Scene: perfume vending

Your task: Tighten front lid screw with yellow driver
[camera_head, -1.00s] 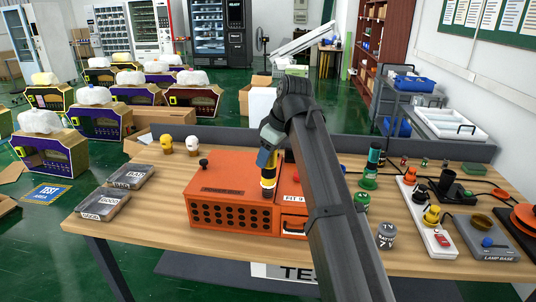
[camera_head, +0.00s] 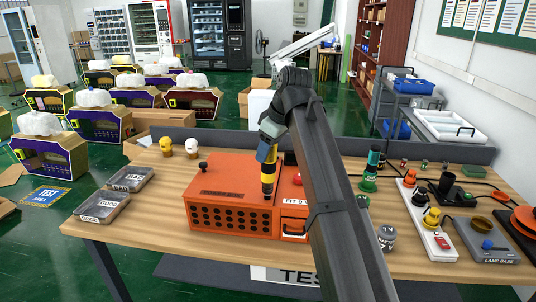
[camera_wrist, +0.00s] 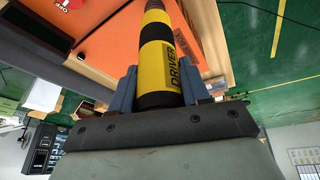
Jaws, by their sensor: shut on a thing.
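The yellow driver (camera_head: 268,172), banded yellow and black, is held upright in my gripper (camera_head: 267,152), with its lower end at the front right part of the orange box's lid. In the wrist view the driver (camera_wrist: 160,60) shows the word DRIVER, and the blue fingers of my gripper (camera_wrist: 160,88) are closed around it.
A drawer (camera_head: 294,227) is at the box's right front. Two trays (camera_head: 100,207) lie at the left. A power strip (camera_head: 424,215) and lamp base (camera_head: 487,240) are at the right. Table is clear between trays and box.

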